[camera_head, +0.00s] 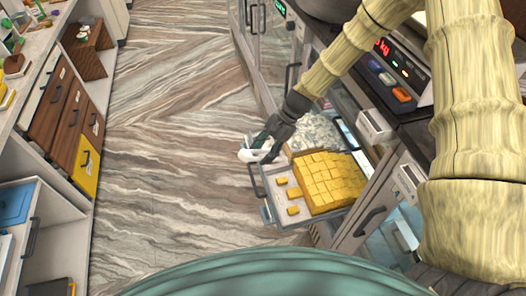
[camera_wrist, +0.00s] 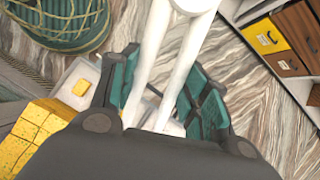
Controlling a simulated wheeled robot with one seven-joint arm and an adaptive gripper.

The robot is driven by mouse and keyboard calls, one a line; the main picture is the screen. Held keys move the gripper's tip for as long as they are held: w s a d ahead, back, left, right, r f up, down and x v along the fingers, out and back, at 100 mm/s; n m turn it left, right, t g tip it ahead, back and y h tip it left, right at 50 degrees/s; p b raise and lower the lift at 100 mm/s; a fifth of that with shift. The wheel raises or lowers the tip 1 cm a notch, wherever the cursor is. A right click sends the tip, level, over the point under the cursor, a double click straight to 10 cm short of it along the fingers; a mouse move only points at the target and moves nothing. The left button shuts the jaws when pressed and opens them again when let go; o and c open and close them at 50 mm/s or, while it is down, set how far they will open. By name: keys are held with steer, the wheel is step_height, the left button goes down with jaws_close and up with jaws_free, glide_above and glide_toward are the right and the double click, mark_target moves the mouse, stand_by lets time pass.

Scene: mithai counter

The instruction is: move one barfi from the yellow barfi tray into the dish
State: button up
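The yellow barfi tray (camera_head: 276,213) stands in a pulled-out drawer in the head view. A dense block of yellow barfi (camera_head: 328,180) fills its right part, and a few loose barfi (camera_head: 293,210) lie at its left. In the wrist view, a single barfi (camera_wrist: 80,88) and the block's edge (camera_wrist: 38,128) show at left. My gripper (camera_head: 262,150) is beyond the tray's far left corner. Its teal fingers (camera_wrist: 163,68) flank a white two-pronged tool (camera_wrist: 172,55), like tongs, and look closed on it. Nothing shows between the visible prongs. I cannot identify the dish.
Silvery pieces (camera_head: 314,133) lie behind the yellow block. A counter with a red-lit scale (camera_head: 385,50) runs along the right. Shelves and drawers (camera_head: 66,110) line the left, one with a yellow front (camera_head: 85,170). The marbled floor (camera_head: 175,120) between is clear.

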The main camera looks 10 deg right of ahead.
steer(key=s+d+f+n+g+h+b, duration=0.3)
steer(key=s+f+n+g+h+b, duration=0.1)
steer(key=n, duration=0.8)
steer(key=shift+s+f+n+g+h+b, duration=0.3)
steer(key=shift+f+g+h+b, duration=0.25)
steer(key=shift+h+b, duration=0.45)
steer(key=shift+r, duration=0.1)
